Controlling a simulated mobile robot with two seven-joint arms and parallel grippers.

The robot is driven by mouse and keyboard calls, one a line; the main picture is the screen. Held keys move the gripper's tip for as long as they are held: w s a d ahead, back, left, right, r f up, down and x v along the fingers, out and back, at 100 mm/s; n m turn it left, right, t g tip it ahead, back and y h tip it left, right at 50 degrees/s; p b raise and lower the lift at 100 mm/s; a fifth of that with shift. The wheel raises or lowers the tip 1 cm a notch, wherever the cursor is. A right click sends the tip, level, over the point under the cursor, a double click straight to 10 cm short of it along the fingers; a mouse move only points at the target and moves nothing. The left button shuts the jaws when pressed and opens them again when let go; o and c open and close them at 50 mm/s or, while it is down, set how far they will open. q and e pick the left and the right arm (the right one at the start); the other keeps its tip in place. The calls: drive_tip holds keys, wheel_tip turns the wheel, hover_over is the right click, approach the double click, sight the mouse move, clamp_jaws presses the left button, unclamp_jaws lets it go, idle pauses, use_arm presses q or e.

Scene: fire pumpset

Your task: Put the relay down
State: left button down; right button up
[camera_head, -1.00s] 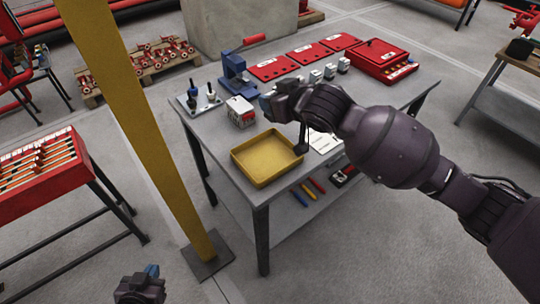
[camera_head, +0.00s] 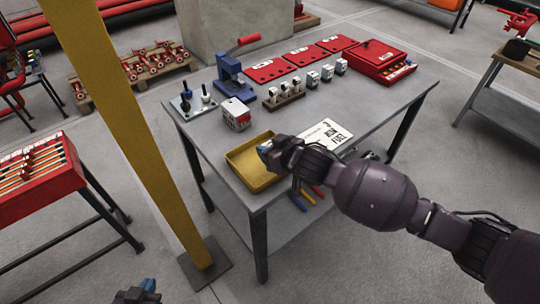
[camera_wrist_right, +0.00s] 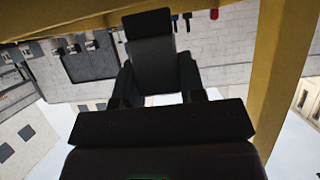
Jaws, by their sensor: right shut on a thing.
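My right gripper (camera_head: 268,150) is at the yellow tray (camera_head: 237,163), over its right part and low near the rim. In the right wrist view its fingers (camera_wrist_right: 157,90) close on a dark block, the relay (camera_wrist_right: 150,55). The relay is hidden behind the gripper in the head view, so I cannot tell whether it touches the tray floor. The visible part of the tray is empty. My left gripper (camera_head: 145,286) is at the bottom edge of the head view, away from the table; its fingers are not clear.
A relay rack (camera_head: 284,96), a white-and-red box (camera_head: 235,114) and a blue press (camera_head: 232,76) stand behind the tray. A printed sheet (camera_head: 326,134) lies to its right. A yellow post (camera_head: 125,130) stands left of the table (camera_head: 385,110).

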wheel_tip(320, 180, down, 3)
drive_tip(key=shift+r, duration=0.1)
idle(0.3)
drive_tip(key=o, duration=0.7)
drive_tip(key=shift+o, duration=1.2)
